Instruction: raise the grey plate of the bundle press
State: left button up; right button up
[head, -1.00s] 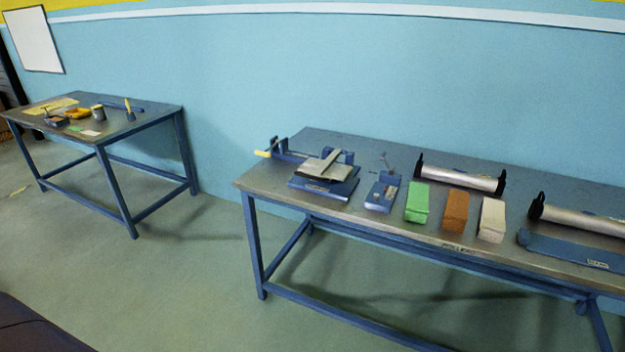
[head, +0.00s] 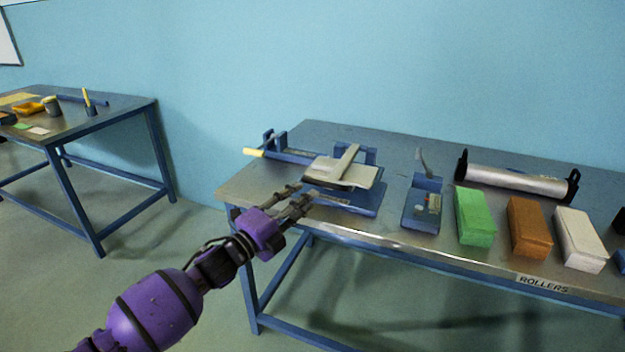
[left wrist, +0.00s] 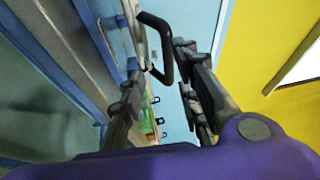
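The bundle press (head: 368,203) stands on the left end of the near bench, with a blue base. Its grey plate (head: 360,176) lies roughly flat above the base, with a pale bar (head: 345,160) across its top. My left gripper (head: 306,193) is at the front left of the press, its fingers apart and pointing at it. In the left wrist view, the gripper (left wrist: 158,58) is open, and a black bent handle (left wrist: 166,62) shows between and beyond the fingertips. I cannot tell whether a finger touches it. My right gripper is not in view.
Right of the press are a small blue device with a lever (head: 422,208), green (head: 474,217), brown (head: 529,228) and white (head: 580,239) blocks, and a silver roll (head: 515,181) behind. A yellow-ended handle (head: 254,152) sticks out at the left. Another table (head: 110,118) stands far left.

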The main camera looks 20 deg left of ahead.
aim_at(325, 184)
pick_arm(q)
jog(key=shift+w+d+r+m+h, duration=0.4)
jog(key=shift+w+d+r+m, duration=0.3)
jog(key=shift+m, duration=0.4)
jog(key=x, duration=0.5)
jog(key=shift+w+d, duration=0.15)
jog(key=shift+w, duration=0.15)
jog(key=shift+c, duration=0.2)
grip_shut()
